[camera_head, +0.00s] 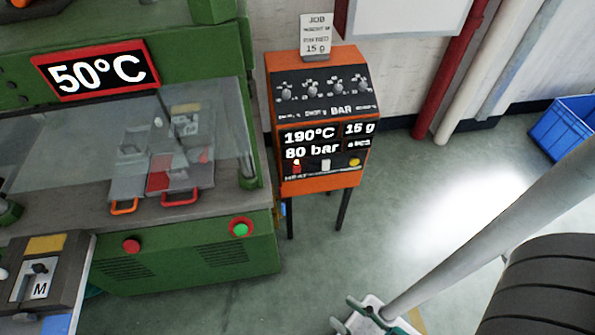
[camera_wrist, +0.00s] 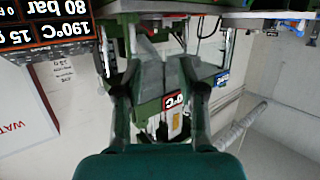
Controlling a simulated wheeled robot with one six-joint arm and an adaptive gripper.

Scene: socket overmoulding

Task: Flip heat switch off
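The orange control box (camera_head: 318,120) stands on dark legs right of the green press in the head view. The HEAT label is at its lower front left, with a red-tipped switch (camera_head: 297,166) above it. A white switch (camera_head: 326,165) and a yellow one (camera_head: 354,161) sit to its right. The heat switch's exact position is too small to tell. In the wrist view, which is upside down, part of the box's display (camera_wrist: 45,35) shows at the upper left; the switches are not visible. My gripper (camera_wrist: 162,85) is open and empty, apart from the box.
The green press (camera_head: 190,255) with a clear guard and a 50°C display (camera_head: 95,71) stands left. Red and pale pipes, and a blue crate (camera_head: 562,126), stand right. Floor between is open.

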